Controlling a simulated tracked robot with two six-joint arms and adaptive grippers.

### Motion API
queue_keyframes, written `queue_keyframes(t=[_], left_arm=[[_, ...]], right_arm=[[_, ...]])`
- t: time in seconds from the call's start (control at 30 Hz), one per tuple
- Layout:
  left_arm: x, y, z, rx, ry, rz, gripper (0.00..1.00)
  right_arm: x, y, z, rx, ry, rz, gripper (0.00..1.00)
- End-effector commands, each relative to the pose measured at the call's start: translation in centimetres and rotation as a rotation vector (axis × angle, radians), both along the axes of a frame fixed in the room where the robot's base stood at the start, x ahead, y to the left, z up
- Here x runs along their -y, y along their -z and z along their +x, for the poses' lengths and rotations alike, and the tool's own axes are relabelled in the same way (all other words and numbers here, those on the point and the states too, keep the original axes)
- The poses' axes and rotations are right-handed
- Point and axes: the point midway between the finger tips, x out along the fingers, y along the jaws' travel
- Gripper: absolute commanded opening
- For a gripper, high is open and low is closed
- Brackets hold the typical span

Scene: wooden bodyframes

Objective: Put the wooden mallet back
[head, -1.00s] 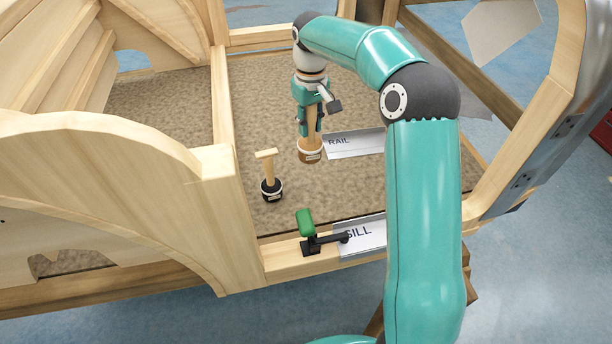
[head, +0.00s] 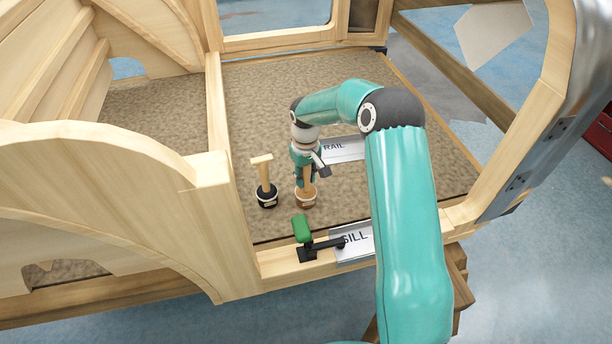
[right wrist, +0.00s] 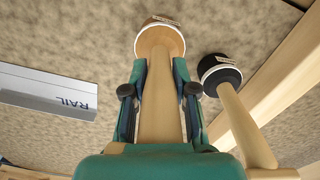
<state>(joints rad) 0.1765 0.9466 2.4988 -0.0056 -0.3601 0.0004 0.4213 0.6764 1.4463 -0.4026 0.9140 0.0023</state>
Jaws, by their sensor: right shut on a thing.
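The wooden mallet (head: 306,199) has a tan-brown head with a pale label and hangs head down. My right gripper (head: 305,180) is shut on its handle, which runs between the fingers in the right wrist view (right wrist: 160,95). The mallet's head is at or just above the brown carpet; I cannot tell if it touches. A second mallet with a black head (head: 267,197) stands head down on the carpet just left of it, apart from it. It shows right of the held mallet in the right wrist view (right wrist: 219,73). My left gripper is not in view.
A RAIL sheet (head: 345,150) lies on the carpet behind my gripper. A SILL sheet (head: 352,243) and a green-handled clamp (head: 302,228) are on the wooden front sill (head: 280,268). A wooden post (head: 215,215) stands at left. Carpet behind the RAIL sheet is clear.

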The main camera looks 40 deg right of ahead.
Motion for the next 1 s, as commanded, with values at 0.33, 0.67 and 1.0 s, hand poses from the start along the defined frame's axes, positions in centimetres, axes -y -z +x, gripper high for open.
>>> queue_keyframes(t=[0.33,0.67,1.0], left_arm=[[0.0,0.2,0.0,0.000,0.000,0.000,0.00],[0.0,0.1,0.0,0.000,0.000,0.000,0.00],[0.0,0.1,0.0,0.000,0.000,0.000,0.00]], right_arm=[[0.0,0.4,0.1,0.002,-0.001,0.000,0.00],[-0.1,0.4,0.1,0.001,-0.002,0.000,0.52],[-0.1,-0.9,0.2,0.003,-0.003,-0.001,0.52]])
